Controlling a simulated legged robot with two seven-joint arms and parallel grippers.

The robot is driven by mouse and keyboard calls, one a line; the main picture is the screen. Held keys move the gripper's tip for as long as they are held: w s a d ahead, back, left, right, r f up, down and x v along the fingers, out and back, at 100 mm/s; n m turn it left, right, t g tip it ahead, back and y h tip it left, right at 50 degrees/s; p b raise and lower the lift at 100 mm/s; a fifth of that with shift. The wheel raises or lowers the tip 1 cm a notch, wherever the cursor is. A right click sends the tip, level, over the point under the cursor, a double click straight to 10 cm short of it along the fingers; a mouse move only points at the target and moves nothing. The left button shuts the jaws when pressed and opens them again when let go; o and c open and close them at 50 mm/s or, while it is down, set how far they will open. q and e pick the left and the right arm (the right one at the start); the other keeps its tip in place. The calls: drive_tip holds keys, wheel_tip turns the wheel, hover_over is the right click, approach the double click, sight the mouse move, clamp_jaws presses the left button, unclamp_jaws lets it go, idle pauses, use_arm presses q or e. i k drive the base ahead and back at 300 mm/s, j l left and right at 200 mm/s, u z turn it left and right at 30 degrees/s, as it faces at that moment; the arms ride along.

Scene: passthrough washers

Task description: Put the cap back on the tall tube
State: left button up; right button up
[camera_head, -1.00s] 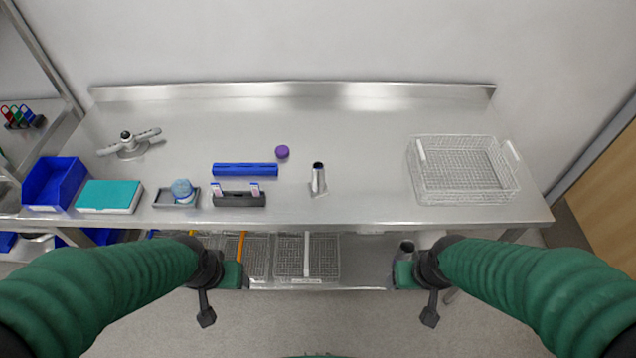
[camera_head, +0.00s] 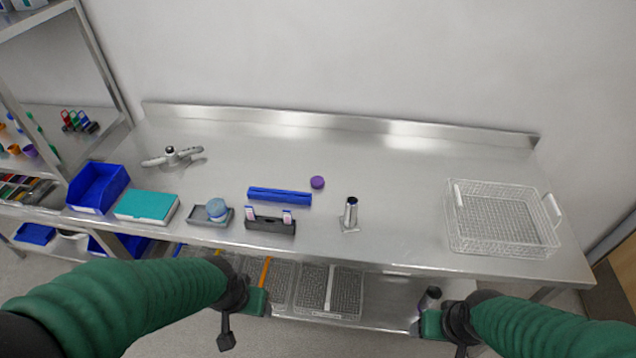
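The purple cap (camera_head: 317,182) lies on the steel table, right of the blue bar's end. The tall tube (camera_head: 351,211) is a silver cylinder with a dark open top, standing upright on a small base near the front middle of the table. My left gripper (camera_head: 240,318) hangs in front of the table's front edge, away from cap and tube. My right gripper (camera_head: 444,334) is also in front of the table, lower right of the tube. I cannot tell from this view whether either gripper's fingers are open or shut.
A blue bar (camera_head: 279,196), a dark rack (camera_head: 270,226) and a tray with a blue-lidded jar (camera_head: 217,210) stand left of the tube. A wire basket (camera_head: 500,218) is at right. A lower shelf (camera_head: 380,305) runs under the table. Table space behind the cap is clear.

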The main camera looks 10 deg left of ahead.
sight(348, 221)
drive_tip(key=i+l+z, duration=0.3)
drive_tip(key=i, duration=0.2)
drive_tip(key=i+z, duration=0.3)
drive_tip(key=i, duration=0.2)
